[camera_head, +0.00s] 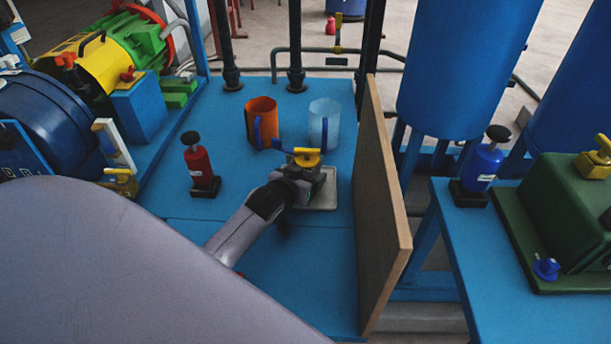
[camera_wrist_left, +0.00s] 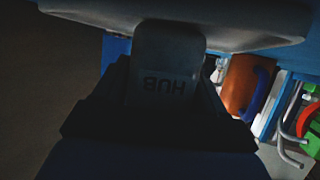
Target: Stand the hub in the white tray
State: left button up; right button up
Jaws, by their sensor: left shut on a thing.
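My left gripper (camera_head: 298,172) reaches in from the lower left over the blue table and is shut on the hub. In the left wrist view the hub (camera_wrist_left: 165,75) is a dark block between the fingers, with the word HUB upside down on it. In the head view a yellow piece with an orange top (camera_head: 307,158) shows at the fingertips and seems to be part of it. The white tray (camera_head: 328,194) lies below and partly behind the gripper, mostly hidden. I cannot tell whether the hub touches it. My right gripper is not in view.
An orange mug (camera_head: 260,122) and a pale blue mug (camera_head: 324,124) stand behind the gripper. A red bottle-like object (camera_head: 197,163) stands to its left. An upright wooden board (camera_head: 381,210) walls off the right side. The table front is clear.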

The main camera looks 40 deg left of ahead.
pick_arm(q)
jog(key=shift+r, duration=0.15)
jog(key=o, duration=1.4)
jog(key=shift+f, duration=0.2)
jog(key=shift+c, duration=0.2)
jog(key=shift+r, duration=0.1)
jog(key=shift+s+r, duration=0.1)
jog(key=p+v, duration=0.2)
jog(key=v, duration=0.9)
jog(key=shift+s+p, duration=0.35)
jog(key=shift+p, duration=0.05)
jog(key=shift+r, duration=0.15)
jog(key=shift+r, duration=0.1)
